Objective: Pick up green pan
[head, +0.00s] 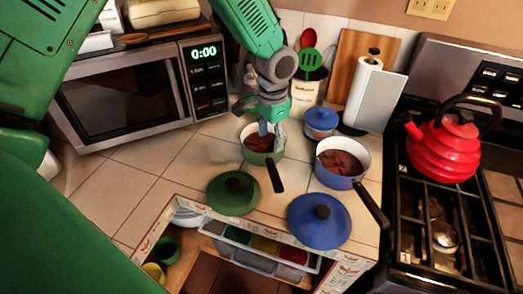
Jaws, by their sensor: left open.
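The green pan (258,158) stands on the tiled counter in the head view, with brown food inside and a black handle pointing toward the front right. My left gripper (272,135) points down at the pan's back right side, with its fingers open. The fingers overlap the pan's rim and hide part of it. I cannot tell whether they touch it. The green lid (220,199) lies apart on the counter, in front and to the left of the pan. My right gripper is not in view.
A blue pan (327,178) stands close on the right, with a blue lid (328,231) in front. A small blue-lidded pot (320,124) and a utensil crock (306,96) stand behind. A microwave (125,95) is left, a stove with a red kettle (443,150) right.

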